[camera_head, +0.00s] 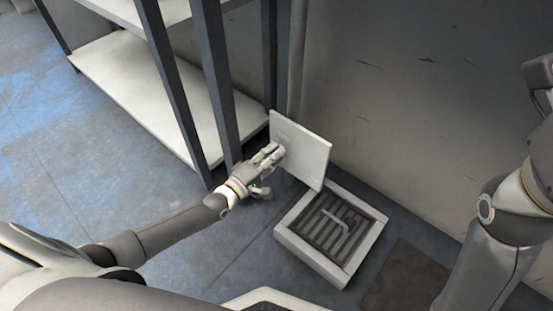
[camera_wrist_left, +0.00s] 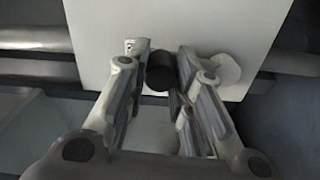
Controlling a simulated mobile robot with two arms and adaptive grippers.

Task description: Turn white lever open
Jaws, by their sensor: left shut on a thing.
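A white upright panel (camera_head: 302,149) stands at the back edge of a low square white box (camera_head: 285,240) on the floor. My left gripper (camera_head: 272,156) reaches the left part of this panel's face. In the left wrist view, the fingers of my left gripper (camera_wrist_left: 160,68) are on either side of a dark round knob (camera_wrist_left: 159,74) in front of the white panel (camera_wrist_left: 205,22). The gripper is shut on the knob. A rounded white piece (camera_wrist_left: 222,70) shows just right of the fingers. I cannot tell which part is the white lever.
The box holds a dark slatted grate (camera_head: 335,232) with a grey handle (camera_head: 338,217). A shelf rack with white shelves (camera_head: 140,88) and dark posts stands close left of the panel. A grey wall (camera_head: 430,120) is behind. My right arm (camera_head: 490,235) is at the right edge.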

